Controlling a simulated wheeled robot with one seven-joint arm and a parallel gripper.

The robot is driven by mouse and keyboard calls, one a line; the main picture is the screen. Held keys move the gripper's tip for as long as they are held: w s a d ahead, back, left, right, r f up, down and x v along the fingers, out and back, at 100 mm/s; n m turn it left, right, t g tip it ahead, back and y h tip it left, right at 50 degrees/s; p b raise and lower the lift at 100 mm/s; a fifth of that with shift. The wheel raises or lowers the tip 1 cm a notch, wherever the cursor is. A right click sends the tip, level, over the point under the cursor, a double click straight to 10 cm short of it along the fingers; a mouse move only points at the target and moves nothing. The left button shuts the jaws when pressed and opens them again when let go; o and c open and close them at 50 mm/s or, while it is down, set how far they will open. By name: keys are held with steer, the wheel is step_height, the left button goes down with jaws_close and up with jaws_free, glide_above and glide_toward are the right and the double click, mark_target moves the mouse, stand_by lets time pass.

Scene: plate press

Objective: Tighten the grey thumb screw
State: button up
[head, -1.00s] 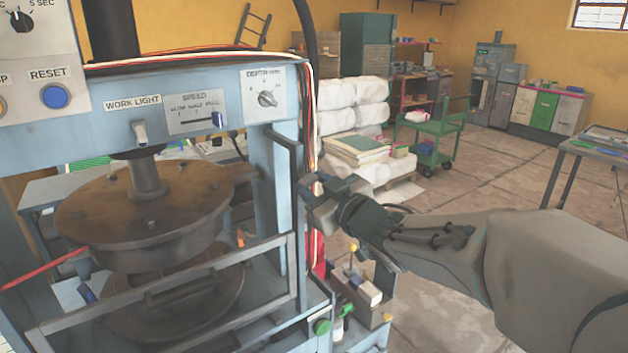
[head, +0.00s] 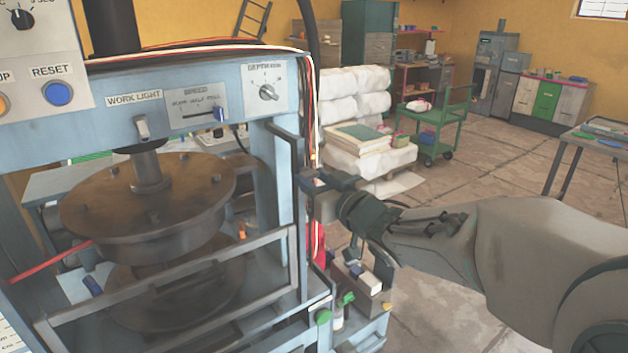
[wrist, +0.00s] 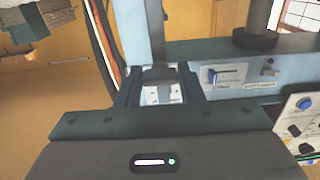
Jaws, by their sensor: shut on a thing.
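My gripper (head: 312,184) is at the right side of the blue press, beside an upright grey bar (head: 299,158) of its guard frame. In the head view I cannot make the screw out.
The press has a round brown plate (head: 195,200) and a front guard rail (head: 170,262). Red and white cables (head: 313,110) run down beside my gripper. Below it stands a small shelf with bottles and boxes (head: 368,283). The floor (head: 480,180) to the right is fairly clear.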

steer(key=o, duration=1)
steer(key=shift+a, duration=0.1)
steer(key=v, duration=1.4)
steer(key=shift+w, duration=0.1)
